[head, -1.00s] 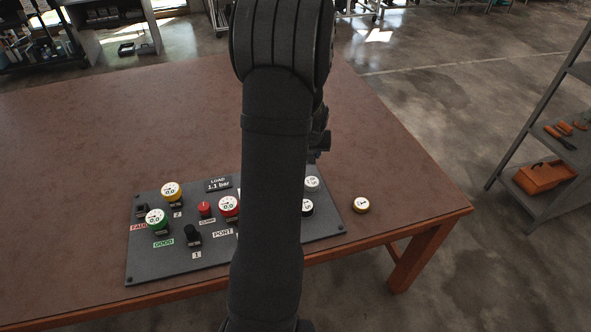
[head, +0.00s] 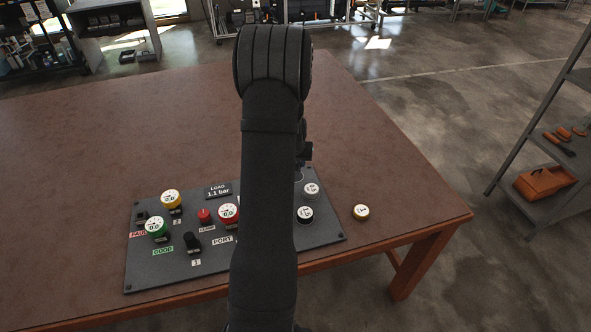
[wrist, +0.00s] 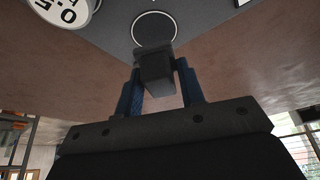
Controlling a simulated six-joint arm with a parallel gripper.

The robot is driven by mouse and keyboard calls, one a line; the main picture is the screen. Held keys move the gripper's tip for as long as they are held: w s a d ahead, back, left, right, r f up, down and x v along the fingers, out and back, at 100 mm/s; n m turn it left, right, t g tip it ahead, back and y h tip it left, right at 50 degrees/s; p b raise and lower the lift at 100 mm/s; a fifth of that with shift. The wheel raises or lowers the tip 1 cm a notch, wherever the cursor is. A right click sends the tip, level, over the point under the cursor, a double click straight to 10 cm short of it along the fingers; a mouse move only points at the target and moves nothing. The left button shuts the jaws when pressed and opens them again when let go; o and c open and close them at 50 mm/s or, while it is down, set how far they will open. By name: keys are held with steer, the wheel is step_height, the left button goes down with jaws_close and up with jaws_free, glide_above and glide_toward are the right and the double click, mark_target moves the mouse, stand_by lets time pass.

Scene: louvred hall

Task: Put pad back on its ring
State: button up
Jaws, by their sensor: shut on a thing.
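My gripper (wrist: 160,88) shows in the wrist view, its two blue fingers shut on a dark grey block, which looks like the pad (wrist: 155,72). A thin pale ring (wrist: 153,12) is marked on the dark panel just beyond the pad. The pad overlaps the ring's near edge in this view; I cannot tell whether it touches the panel. The dark panel (head: 140,275) lies on the brown table.
A white 0.5 disc (wrist: 60,10) stands close to the ring, upper left in the wrist view. The panel also bears a black-rimmed 1.5 disc (head: 305,214), a red knob (head: 204,215) and several gauges. A yellow-rimmed disc (head: 361,212) lies on the table right of the panel.

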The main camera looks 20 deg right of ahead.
steer(key=shift+f, duration=2)
steer(key=shift+f, duration=0.1)
steer(key=o, duration=1)
steer(key=shift+c, duration=0.2)
steer(key=v, duration=1.2)
steer(key=x, duration=1.2)
steer(key=shift+f, duration=0.1)
steer(key=shift+r, duration=0.2)
